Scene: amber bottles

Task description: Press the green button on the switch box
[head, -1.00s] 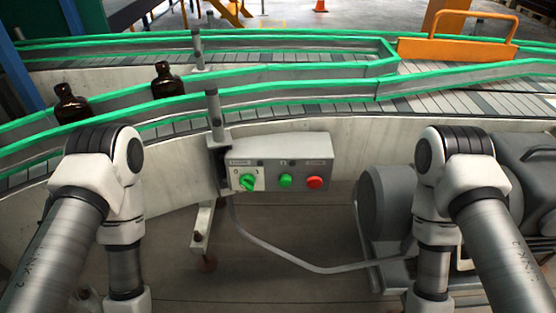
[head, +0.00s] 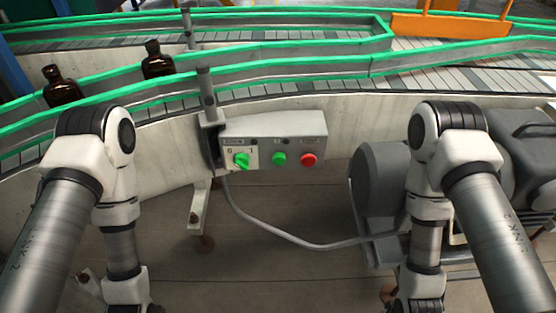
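The switch box (head: 302,126) is a grey box fixed at the side of the conveyor, in the middle of the head view. On its front are a green rotary knob (head: 242,160) at the left, a round green button (head: 279,159) in the middle and a red button (head: 309,160) at the right. Both my arms hang down, one on each side of the box and apart from it. Both grippers lie below the picture's lower edge, so their state does not show.
The conveyor (head: 300,92) with green rails runs across behind the box. Two amber bottles, one farther left (head: 62,88) and one nearer the middle (head: 157,61), stand on it. A grey motor (head: 381,192) sits at right. A cable (head: 290,240) hangs below the box.

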